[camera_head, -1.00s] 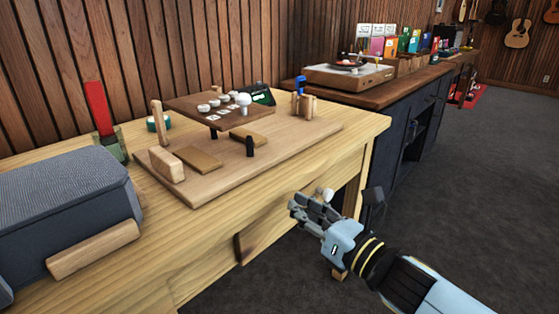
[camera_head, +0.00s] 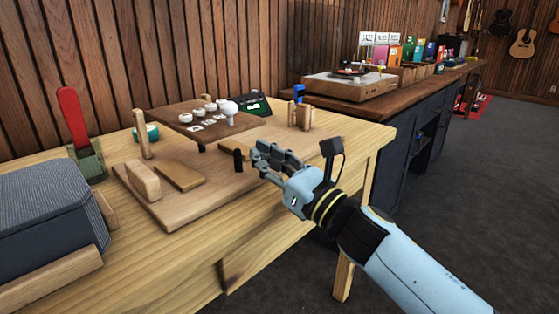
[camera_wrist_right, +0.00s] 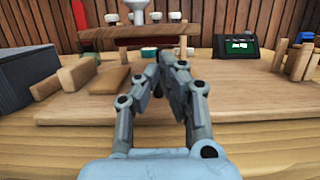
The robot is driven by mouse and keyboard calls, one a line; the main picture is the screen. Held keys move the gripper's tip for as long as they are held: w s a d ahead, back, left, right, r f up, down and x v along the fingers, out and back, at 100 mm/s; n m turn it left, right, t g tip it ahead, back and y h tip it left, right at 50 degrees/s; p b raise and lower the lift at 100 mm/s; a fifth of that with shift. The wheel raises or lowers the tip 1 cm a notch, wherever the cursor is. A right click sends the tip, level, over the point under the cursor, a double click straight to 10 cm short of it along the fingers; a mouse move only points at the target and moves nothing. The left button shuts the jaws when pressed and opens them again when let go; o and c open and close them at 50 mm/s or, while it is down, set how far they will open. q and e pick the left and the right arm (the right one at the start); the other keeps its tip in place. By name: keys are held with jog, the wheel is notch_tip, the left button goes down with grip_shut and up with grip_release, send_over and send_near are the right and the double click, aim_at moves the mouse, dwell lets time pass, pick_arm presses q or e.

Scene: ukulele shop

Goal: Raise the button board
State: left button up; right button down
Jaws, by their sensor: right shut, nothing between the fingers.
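The button board (camera_head: 172,119) is a dark brown panel with several white buttons, small labels and a white round knob (camera_head: 229,108). It stands raised above a flat wooden base (camera_head: 205,197). In the right wrist view the board (camera_wrist_right: 118,32) shows edge-on, ahead of and above my fingers. My right gripper (camera_head: 260,151) is shut and empty. It is in front of the board's right side, near a short black peg (camera_head: 238,160); I cannot tell if it touches anything. It also shows in the right wrist view (camera_wrist_right: 166,62). My left gripper is not in view.
Wooden blocks (camera_head: 142,180) and an upright post (camera_head: 141,134) stand on the base's left. Wooden pegs (camera_head: 301,115) stand at its right. A dark device (camera_head: 254,104) is behind. A grey case (camera_head: 45,215) fills the table's left. The front table strip is clear.

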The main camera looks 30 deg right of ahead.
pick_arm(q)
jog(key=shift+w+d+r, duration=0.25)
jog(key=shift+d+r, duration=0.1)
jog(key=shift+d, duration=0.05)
pick_arm(e)
jog(key=shift+x, duration=1.6)
jog(key=shift+f, duration=0.1)
